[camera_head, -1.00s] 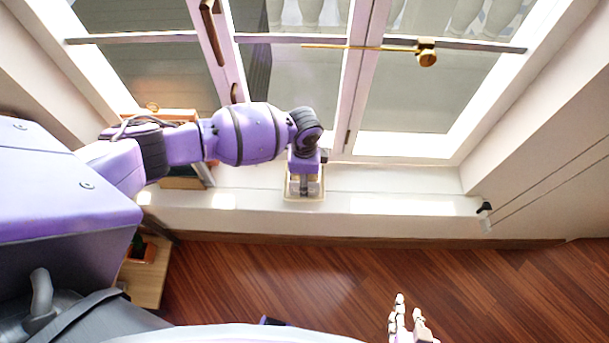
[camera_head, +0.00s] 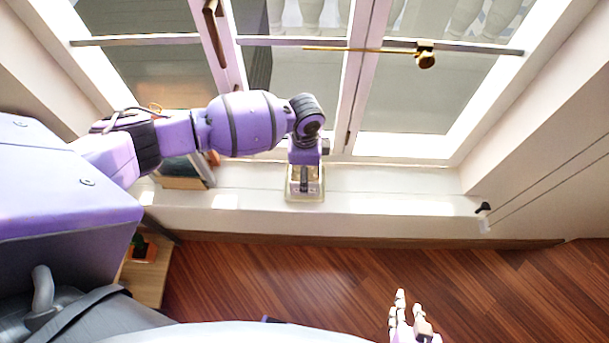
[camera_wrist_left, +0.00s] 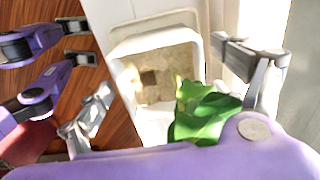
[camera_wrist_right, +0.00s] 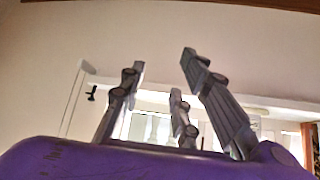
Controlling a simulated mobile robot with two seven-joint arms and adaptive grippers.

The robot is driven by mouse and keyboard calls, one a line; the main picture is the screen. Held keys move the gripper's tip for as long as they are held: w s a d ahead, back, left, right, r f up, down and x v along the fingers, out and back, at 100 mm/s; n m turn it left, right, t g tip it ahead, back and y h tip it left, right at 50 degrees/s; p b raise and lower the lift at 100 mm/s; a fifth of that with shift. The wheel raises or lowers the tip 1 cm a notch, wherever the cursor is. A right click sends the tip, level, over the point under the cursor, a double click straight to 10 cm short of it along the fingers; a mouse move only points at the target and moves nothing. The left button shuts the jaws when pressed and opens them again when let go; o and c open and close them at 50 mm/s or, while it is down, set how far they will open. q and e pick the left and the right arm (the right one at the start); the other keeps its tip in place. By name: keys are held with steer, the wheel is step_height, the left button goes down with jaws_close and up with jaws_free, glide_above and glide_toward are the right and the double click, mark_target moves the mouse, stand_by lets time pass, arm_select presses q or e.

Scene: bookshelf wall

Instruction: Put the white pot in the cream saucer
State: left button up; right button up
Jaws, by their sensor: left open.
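The cream saucer (camera_head: 290,197) sits on the white window sill, its rim showing around my left gripper (camera_head: 305,186). Green leaves (camera_wrist_left: 203,112) stand close to the camera, between the spread fingers of my left gripper (camera_wrist_left: 178,85). My left gripper is open above the saucer. My right gripper (camera_head: 408,312) is open and empty, away from the sill.
The sill (camera_head: 400,195) is clear right of the saucer. A wooden box-like object (camera_head: 187,172) stands left of it. A small plant (camera_head: 141,250) is at lower left.

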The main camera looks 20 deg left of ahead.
arm_select(q)
step_height(320, 180, up, 8)
steer(key=shift+f+p, duration=0.2)
steer(key=shift+p, duration=0.1)
